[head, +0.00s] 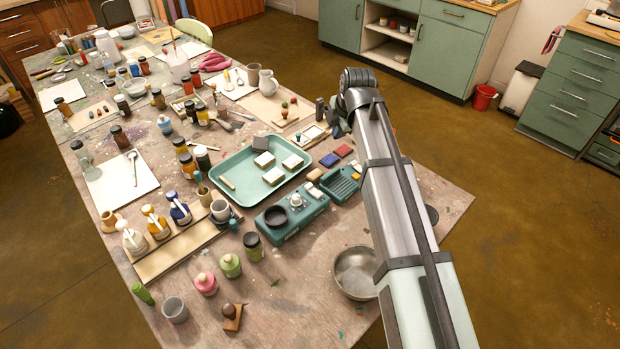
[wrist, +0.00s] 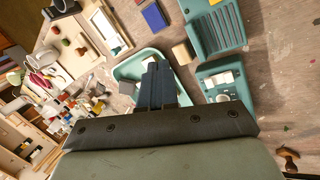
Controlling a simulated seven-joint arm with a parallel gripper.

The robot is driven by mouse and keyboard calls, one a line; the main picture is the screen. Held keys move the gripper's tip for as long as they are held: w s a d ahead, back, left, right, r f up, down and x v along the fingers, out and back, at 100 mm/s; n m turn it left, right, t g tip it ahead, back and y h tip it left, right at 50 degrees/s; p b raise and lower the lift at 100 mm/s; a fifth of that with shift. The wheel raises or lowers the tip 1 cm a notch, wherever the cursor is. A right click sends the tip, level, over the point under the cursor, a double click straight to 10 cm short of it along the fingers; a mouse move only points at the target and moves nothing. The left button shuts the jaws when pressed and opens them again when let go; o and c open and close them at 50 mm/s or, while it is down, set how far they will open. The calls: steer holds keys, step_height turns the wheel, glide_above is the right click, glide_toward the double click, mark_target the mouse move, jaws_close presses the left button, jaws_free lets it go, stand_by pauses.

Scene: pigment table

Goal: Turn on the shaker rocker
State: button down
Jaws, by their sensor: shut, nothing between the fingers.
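The shaker appears to be the teal box (head: 284,222) near the table's middle in the head view, with a dark round holder and a pale knob on top. Its teal body (wrist: 207,70) also shows in the wrist view, right of my fingers and partly hidden by my gripper's housing. I cannot make out the rocker's position; a small pale piece sits at the box's far right end. My gripper (wrist: 157,68) is shut and empty, above the table and apart from the shaker. In the head view my arm mostly hides it.
A teal tray (head: 226,171) with pale blocks lies left of the shaker. A ribbed teal dish (head: 340,185) lies to its right, with red and blue blocks behind. A metal bowl (head: 356,272) stands in front right. Jars and bottles crowd the left side.

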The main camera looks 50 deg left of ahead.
mark_target(309, 185)
steer(key=s+d+r+n+g+h, duration=0.1)
steer(key=s+d+r+n+h, duration=0.1)
steer(key=s, duration=0.9)
steer(key=shift+r+n+g, duration=0.4)
steer(key=shift+r+n, duration=0.05)
steer(key=shift+n, duration=0.75)
steer(key=shift+f, duration=0.1)
steer(key=f, duration=0.4)
steer(key=a+f, duration=0.1)
steer(key=f, duration=0.4)
steer(key=a+f, duration=0.1)
steer(key=f, duration=0.3)
steer(key=shift+f, duration=0.35)
